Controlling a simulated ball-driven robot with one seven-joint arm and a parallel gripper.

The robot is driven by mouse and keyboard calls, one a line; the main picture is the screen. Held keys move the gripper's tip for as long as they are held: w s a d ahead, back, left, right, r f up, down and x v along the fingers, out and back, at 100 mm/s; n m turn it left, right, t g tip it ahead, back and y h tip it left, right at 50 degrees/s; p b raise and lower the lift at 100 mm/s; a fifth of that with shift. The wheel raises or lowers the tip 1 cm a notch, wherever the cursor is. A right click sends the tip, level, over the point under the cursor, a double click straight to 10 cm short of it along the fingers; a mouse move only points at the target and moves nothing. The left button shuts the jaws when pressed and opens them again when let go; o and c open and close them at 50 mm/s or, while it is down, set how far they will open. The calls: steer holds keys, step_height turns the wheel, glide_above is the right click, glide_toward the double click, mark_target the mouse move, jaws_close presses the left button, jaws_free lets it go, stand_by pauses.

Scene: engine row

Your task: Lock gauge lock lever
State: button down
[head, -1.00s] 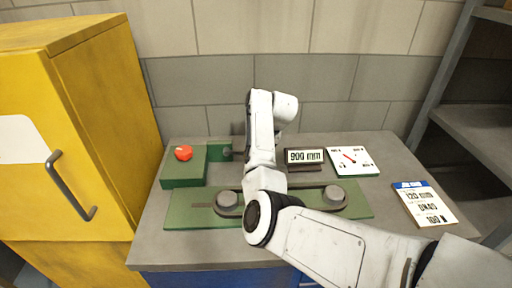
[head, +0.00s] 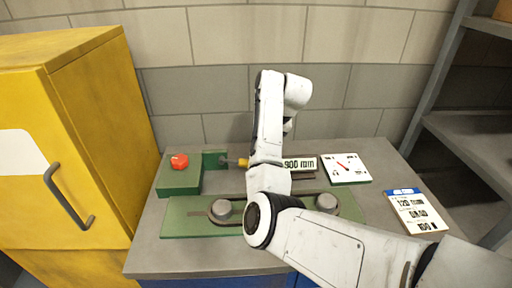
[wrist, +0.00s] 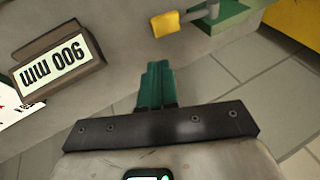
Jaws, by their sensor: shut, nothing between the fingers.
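The lock lever (head: 243,163) has a yellow grip on a short grey stem, beside a green block (head: 211,160) at the back of the bench. In the wrist view the yellow grip (wrist: 165,23) is at the top, with part of the green block at the upper right. My gripper (wrist: 157,68) shows teal fingers, shut together and empty. The fingertips are apart from the yellow grip, which lies beyond them and slightly right. In the head view my arm hides the gripper.
A red knob (head: 179,161) sits on a green box at left. A "900 mm" display (head: 300,164), a dial gauge (head: 345,168) and a label card (head: 417,210) are to the right. A belt with two pulleys lies in front. A yellow cabinet (head: 95,130) stands left.

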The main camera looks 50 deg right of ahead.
steer(key=shift+s+d+v, duration=0.1)
steer(key=shift+s+v, duration=0.05)
steer(key=shift+v, duration=0.7)
steer(key=shift+s+d+v, duration=0.1)
steer(key=shift+v, duration=0.75)
steer(key=shift+f, duration=0.15)
